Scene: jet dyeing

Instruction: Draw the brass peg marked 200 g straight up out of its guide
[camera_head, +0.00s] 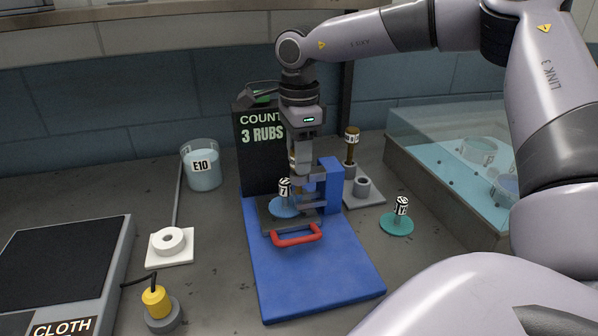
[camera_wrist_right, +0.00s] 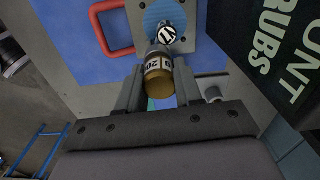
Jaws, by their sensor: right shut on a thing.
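My right gripper (camera_head: 304,168) points down beside the blue bracket, above the blue mat. It is shut on a brass peg (camera_wrist_right: 159,76) with a white band reading "20" and part of another character. In the head view the peg is mostly hidden by the jaws. The blue bracket (camera_head: 329,184) stands right beside the fingers. I cannot tell how much of the peg sits in its guide. My left gripper is not in view.
Another brass peg (camera_head: 351,141) stands in a grey holder (camera_head: 376,199) beside an empty collar. A red handle (camera_head: 296,236) is in front. The "COUNT 3 RUBS" board (camera_head: 262,160) stands close behind. A teal disc (camera_head: 396,226) and water tank (camera_head: 423,177) lie right.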

